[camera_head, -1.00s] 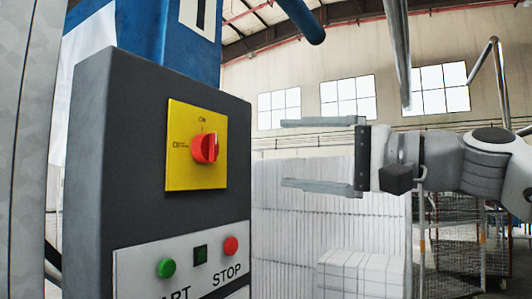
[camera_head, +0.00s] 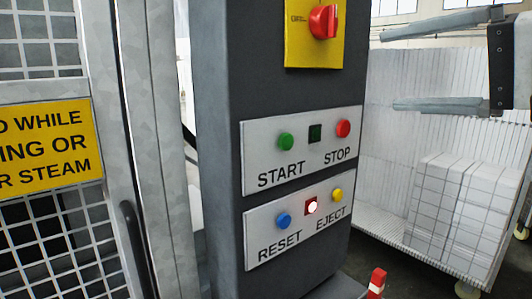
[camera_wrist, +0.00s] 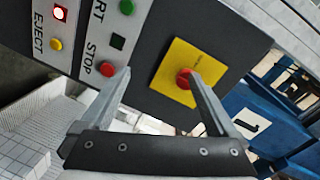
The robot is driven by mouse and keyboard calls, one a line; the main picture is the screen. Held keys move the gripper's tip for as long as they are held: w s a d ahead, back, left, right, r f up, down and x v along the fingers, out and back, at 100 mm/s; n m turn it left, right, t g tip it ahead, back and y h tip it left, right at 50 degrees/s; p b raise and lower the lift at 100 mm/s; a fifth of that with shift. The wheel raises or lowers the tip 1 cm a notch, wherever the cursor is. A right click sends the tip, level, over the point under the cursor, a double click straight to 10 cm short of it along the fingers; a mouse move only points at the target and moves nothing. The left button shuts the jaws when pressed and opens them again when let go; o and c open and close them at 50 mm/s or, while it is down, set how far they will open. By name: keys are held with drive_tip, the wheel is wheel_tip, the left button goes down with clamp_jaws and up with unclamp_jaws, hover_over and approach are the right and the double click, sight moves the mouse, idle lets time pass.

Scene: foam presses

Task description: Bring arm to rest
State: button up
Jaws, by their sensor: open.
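My gripper (camera_head: 388,69) is at the upper right of the head view, its two long grey fingers spread apart and pointing left, with nothing between them. In the wrist view my gripper (camera_wrist: 160,88) is open toward the dark control box (camera_head: 222,130). The red rotary switch (camera_head: 323,21) on its yellow plate shows between the fingers in the wrist view (camera_wrist: 184,78). I cannot tell the exact gap, but the fingertips appear apart from the switch.
The box carries START (camera_head: 286,141), STOP (camera_head: 343,128), RESET (camera_head: 283,220) and EJECT (camera_head: 337,195) buttons; a red lamp (camera_head: 311,206) is lit. A mesh guard with a yellow sign (camera_head: 45,147) is left. White foam blocks (camera_head: 462,205) are right. A red-white post (camera_head: 377,283) stands low.

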drive_tip(key=s+a+f+n+g+h+p, duration=0.1)
drive_tip(key=a+f+n+g+h, duration=0.15)
drive_tip(key=f, duration=0.65)
drive_tip(key=s+a+f+n+g+h+p, duration=0.1)
drive_tip(key=a+f+g+h, duration=0.2)
drive_tip(key=f, duration=0.5)
drive_tip(key=s+f+n+g+h+p, duration=0.1)
drive_tip(key=s+f+n+g+h, duration=0.1)
drive_tip(key=f, duration=1.2)
drive_tip(key=shift+s+d+n+h, duration=0.2)
drive_tip(key=shift+s+n+h, duration=0.35)
drive_tip(key=shift+s+h, duration=0.6)
drive_tip(key=shift+g, duration=0.25)
